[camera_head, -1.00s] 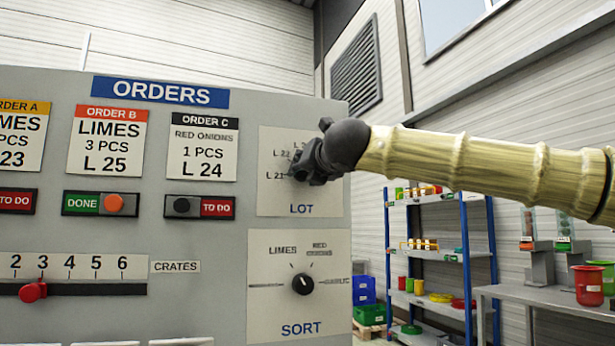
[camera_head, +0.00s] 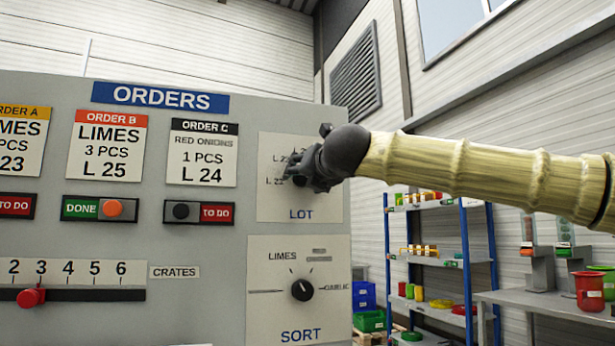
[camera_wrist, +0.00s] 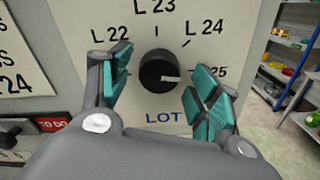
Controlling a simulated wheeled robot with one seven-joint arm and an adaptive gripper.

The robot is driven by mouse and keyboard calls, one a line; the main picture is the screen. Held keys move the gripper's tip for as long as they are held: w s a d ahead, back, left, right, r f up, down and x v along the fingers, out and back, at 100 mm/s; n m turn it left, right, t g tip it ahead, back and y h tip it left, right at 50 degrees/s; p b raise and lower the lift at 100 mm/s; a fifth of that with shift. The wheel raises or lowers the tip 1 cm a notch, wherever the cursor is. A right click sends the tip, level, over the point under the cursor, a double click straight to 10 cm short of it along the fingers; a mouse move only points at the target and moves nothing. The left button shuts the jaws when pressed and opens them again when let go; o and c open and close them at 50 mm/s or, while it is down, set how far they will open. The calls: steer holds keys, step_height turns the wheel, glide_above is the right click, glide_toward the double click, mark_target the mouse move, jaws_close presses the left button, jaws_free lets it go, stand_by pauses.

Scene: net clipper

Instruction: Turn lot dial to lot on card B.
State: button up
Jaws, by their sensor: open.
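The lot dial (camera_wrist: 159,72) is a black round knob on a pale plate marked LOT. In the wrist view its white pointer line points right, toward the "25" label (camera_wrist: 218,72). My gripper (camera_wrist: 155,90) is open, with one teal-padded finger on each side of the knob and a visible gap to it. In the head view my gripper (camera_head: 308,174) is in front of the LOT plate (camera_head: 320,203) and hides the dial. Card B (camera_head: 107,144) reads ORDER B, LIMES, 3 PCS, L 25.
Below the LOT plate is the SORT dial (camera_head: 302,289). Card C (camera_head: 202,152) and its TO DO switch (camera_head: 198,212) are left of the dial. The DONE switch (camera_head: 100,209) is under card B. A blue shelf (camera_head: 436,250) stands beyond the panel at right.

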steer(key=v, duration=1.2)
stand_by(0.3)
